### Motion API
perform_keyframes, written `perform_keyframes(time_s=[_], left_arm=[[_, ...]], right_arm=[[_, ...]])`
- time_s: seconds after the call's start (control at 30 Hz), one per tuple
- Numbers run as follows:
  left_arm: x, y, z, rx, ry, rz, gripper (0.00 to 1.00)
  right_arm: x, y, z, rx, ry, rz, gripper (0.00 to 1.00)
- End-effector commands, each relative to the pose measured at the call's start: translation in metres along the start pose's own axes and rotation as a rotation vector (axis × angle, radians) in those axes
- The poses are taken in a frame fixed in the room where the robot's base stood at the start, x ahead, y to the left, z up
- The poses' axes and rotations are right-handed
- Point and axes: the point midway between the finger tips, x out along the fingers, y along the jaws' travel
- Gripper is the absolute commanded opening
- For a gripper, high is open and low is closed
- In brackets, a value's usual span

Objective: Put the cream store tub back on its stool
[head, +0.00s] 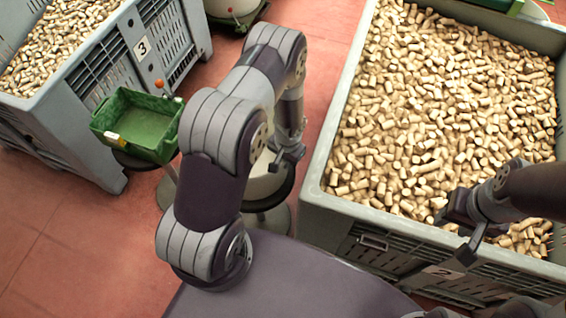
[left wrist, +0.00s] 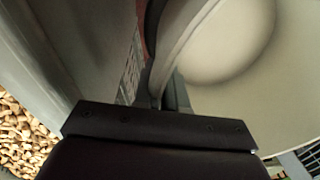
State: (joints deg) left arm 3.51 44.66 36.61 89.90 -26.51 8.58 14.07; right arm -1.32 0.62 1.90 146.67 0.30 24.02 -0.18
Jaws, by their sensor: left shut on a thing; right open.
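The cream store tub (head: 262,182) is mostly hidden behind my left arm in the head view. My left gripper (head: 284,160) is shut on its rim. In the left wrist view the rim runs up between the fingers, with the pale tub (left wrist: 225,45) filling the upper right. A stool with a dark round top (head: 284,190) shows directly under and around the tub. I cannot tell whether the tub touches the stool top. My right gripper (head: 462,230) is open and empty over the near edge of the crate marked 2.
The crate marked 2 (head: 322,188), full of corks, stands right of the stool. The crate marked 3 (head: 120,50) stands at the upper left. A green tub (head: 140,128) sits on another stool to the left. Red floor (head: 60,225) is clear at lower left.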

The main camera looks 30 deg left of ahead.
Motion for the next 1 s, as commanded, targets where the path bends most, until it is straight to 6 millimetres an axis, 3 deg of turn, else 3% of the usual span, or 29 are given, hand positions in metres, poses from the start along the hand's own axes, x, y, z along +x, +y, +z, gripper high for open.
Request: perform_keyframes(time_s=[0.1,0.47,0.5,0.53,0.57,0.83,1.0], left_arm=[[0.013,0.001,0.0,0.0,0.001,0.0,0.0],[0.018,0.001,-0.001,0.0,0.002,-0.001,0.0],[0.016,0.001,0.0,0.0,0.001,0.0,0.24],[0.016,0.001,0.0,0.0,0.001,0.0,0.33],[0.016,0.001,0.0,0.0,0.001,0.0,0.36],[0.013,0.001,0.0,0.0,0.001,0.0,0.36],[-0.014,0.0,-0.002,-0.001,0.006,-0.001,0.36]], right_arm=[[0.002,0.0,0.0,0.0,0.0,0.0,0.43],[0.007,0.0,0.001,0.0,0.0,0.0,0.43],[0.005,0.0,0.001,0.0,0.0,0.0,0.43],[0.005,0.0,0.001,0.0,0.0,0.0,0.43],[0.005,0.0,0.001,0.0,0.0,0.0,0.43],[0.003,0.0,0.0,0.0,0.0,0.0,0.43],[-0.004,0.0,-0.001,0.0,0.0,0.0,0.43]])
